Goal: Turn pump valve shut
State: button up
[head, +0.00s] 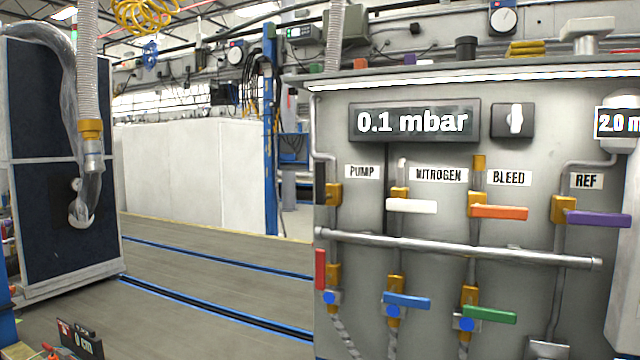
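A grey valve panel (540,130) stands at the right in the head view. The PUMP label (362,171) is at its upper left. A brass valve body (333,194) sits just below and left of that label, on a vertical pipe. Below the horizontal pipe (450,248), a red lever (320,269) stands upright beside another brass valve (333,275). My gripper is not in view.
White (411,206), orange (499,212) and purple (598,218) levers lie horizontal across the panel, with blue (407,300) and green (489,314) ones below. The display (414,122) reads 0.1 mbar. Open floor (190,275) lies left of the panel.

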aim_at(321, 197)
jog(key=i+j+z, duration=0.1)
jog(key=z, duration=0.35)
jog(key=i+j+z, duration=0.2)
jog(key=z, duration=0.25)
jog(key=i, duration=0.1)
